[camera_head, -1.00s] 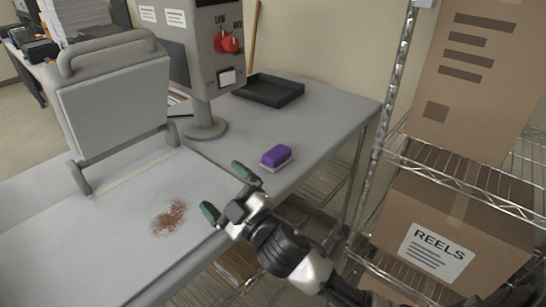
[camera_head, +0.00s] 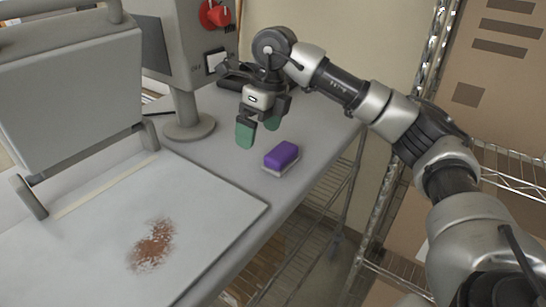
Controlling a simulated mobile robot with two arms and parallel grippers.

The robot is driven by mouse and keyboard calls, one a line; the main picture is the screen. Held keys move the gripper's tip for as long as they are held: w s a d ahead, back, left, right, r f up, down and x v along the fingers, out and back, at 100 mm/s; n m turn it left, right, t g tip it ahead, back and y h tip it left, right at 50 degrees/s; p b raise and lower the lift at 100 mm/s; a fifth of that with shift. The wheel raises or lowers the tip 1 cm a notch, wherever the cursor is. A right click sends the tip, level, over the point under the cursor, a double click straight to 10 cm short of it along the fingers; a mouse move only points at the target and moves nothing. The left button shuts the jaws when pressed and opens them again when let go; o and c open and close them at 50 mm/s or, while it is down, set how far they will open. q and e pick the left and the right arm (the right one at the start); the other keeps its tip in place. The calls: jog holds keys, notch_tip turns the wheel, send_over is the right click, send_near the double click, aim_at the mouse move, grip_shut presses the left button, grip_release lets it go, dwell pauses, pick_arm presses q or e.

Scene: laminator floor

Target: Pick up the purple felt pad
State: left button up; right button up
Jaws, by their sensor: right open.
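The purple felt pad (camera_head: 281,155) is a small block on a pale base, lying on the grey table top near its right edge. My right gripper (camera_head: 258,134) is open and empty, with its green fingertips pointing down. It hangs above the table, just behind and slightly left of the pad in the picture, apart from it. My left gripper is not in view.
A laminator with a raised grey lid (camera_head: 75,95) and a control post with a red knob (camera_head: 215,14) stands at the left. A brown powdery stain (camera_head: 152,246) lies on its pale plate. A dark tray behind my gripper is mostly hidden. Wire shelving (camera_head: 513,187) with boxes stands right.

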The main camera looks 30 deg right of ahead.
notch_tip(320, 180, up, 2)
jog(key=m+h, duration=0.1)
jog(key=h, duration=0.1)
send_over(281, 150)
jog(key=shift+a, duration=0.1)
jog(key=shift+s+d+f+b, duration=0.1)
jog(key=shift+d+f+b, duration=0.1)
jog(key=shift+d+b, duration=0.1)
notch_tip(281, 150, down, 4)
jog(key=shift+f, duration=0.1)
notch_tip(281, 150, down, 5)
jog(key=shift+a+r+p, duration=0.1)
jog(key=shift+a+p, duration=0.05)
jog(key=shift+p, duration=0.65)
jog(key=shift+f, duration=0.45)
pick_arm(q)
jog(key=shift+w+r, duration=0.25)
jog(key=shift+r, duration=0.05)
pick_arm(e)
jog(key=shift+c, duration=0.2)
jog(key=c, duration=0.6)
